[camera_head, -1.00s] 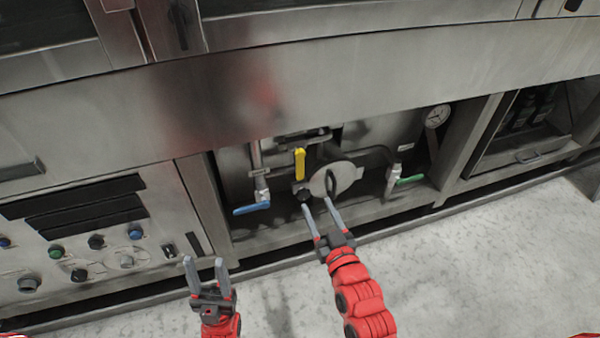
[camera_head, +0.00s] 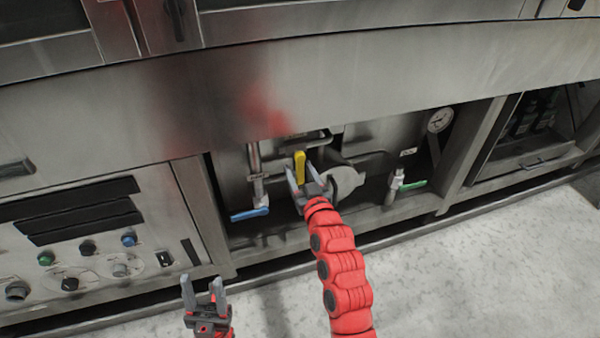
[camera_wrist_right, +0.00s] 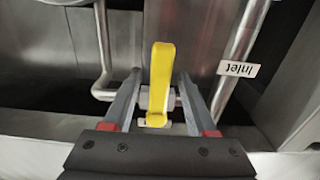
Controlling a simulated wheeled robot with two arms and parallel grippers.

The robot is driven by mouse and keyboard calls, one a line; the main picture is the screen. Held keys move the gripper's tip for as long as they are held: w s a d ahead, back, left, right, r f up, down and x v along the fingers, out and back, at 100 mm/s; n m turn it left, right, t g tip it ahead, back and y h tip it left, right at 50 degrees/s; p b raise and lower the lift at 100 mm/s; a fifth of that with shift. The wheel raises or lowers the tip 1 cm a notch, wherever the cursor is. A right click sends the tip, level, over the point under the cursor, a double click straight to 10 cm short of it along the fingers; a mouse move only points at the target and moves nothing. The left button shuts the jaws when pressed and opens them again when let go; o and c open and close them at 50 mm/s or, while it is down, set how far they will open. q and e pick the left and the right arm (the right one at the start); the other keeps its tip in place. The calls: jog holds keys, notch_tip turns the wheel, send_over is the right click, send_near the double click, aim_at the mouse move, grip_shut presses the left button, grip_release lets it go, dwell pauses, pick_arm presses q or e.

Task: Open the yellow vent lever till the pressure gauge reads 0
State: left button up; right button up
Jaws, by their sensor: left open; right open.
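The yellow vent lever (camera_head: 299,165) stands upright in the open recess of the machine. In the right wrist view the yellow lever (camera_wrist_right: 160,82) is between the two open fingers of my right gripper (camera_wrist_right: 156,98), with a gap on each side. In the head view my right gripper (camera_head: 299,180) is at the lever's lower part. The pressure gauge (camera_head: 439,120) is a round white dial at the recess's right side; its reading is too small to tell. My left gripper (camera_head: 203,291) is open and empty, low in front of the control panel.
A blue-handled valve (camera_head: 250,213) is left of the lever and a green-handled valve (camera_head: 412,186) is to its right. A round metal cover (camera_head: 346,178) is close to my right gripper. A pipe carries an "Inlet" label (camera_wrist_right: 238,69). The floor in front is clear.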

grip_shut()
dwell(1.4)
